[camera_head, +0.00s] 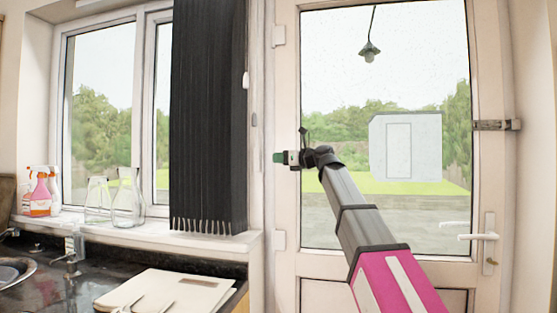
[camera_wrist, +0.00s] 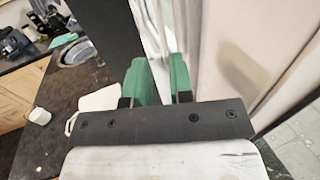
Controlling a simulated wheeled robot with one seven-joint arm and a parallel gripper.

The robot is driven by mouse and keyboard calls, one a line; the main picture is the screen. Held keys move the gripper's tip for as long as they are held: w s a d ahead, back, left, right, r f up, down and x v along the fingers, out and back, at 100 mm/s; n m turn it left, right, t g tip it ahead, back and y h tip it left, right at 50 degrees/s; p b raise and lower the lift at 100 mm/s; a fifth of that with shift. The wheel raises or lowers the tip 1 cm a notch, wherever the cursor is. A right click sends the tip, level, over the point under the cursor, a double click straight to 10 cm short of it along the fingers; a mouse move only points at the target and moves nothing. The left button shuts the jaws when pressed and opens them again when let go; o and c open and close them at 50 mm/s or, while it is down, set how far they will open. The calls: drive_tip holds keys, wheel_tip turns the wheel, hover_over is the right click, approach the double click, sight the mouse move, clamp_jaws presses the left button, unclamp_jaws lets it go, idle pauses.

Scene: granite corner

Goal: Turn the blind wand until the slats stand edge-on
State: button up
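The dark vertical blind (camera_head: 208,120) hangs beside the window, its slats bunched close together as a pleated curtain. A small white piece (camera_head: 246,80) hangs at the blind's right edge; I cannot tell whether it is part of the wand. No long wand is clearly visible. My gripper (camera_head: 284,157) is in front of the door's left frame, to the right of the blind and apart from it. In the wrist view, my gripper's green fingers (camera_wrist: 161,64) stand apart with a narrow gap and nothing seen between them. A dark upright strip (camera_wrist: 104,35), probably the blind, is left of them.
The glazed door (camera_head: 285,210) stands behind my arm, with a white handle (camera_head: 478,236) at right. Glass jars (camera_head: 128,200) and spray bottles (camera_head: 40,192) stand on the sill. A pale board (camera_head: 165,291) lies on the dark counter (camera_head: 60,291). Space around my gripper looks clear.

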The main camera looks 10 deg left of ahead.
clamp_jaws()
drive_tip(key=s+a+r+n+g+h, duration=0.1)
drive_tip(key=s+a+n+h, duration=0.2)
drive_tip(key=n, duration=0.6)
drive_tip(key=s+a+r+n+h, duration=0.1)
drive_tip(key=a+n+h, duration=0.2)
drive_tip(key=a+n, duration=0.45)
drive_tip(key=s+d+r+n+t+h, duration=0.1)
drive_tip(key=s+r+n+h, duration=0.2)
drive_tip(key=n, duration=0.6)
drive_tip(key=s+r+n+h, duration=0.2)
drive_tip(key=r+n+h, duration=0.25)
drive_tip(key=n, duration=0.45)
drive_tip(key=h, duration=0.1)
approach(256, 165)
wheel_tip(256, 165, down, 4)
drive_tip(key=s+a, duration=0.1)
drive_tip(key=a, duration=0.2)
drive_tip(key=shift+w+d+f, duration=0.1)
drive_tip(key=shift+w+d, duration=0.25)
drive_tip(key=shift+w, duration=0.3)
drive_tip(key=shift+w+d+f, duration=0.1)
drive_tip(key=shift+w+d, duration=0.2)
drive_tip(key=shift+w, duration=0.35)
drive_tip(key=shift+w+d, duration=0.35)
drive_tip(key=shift+w, duration=0.3)
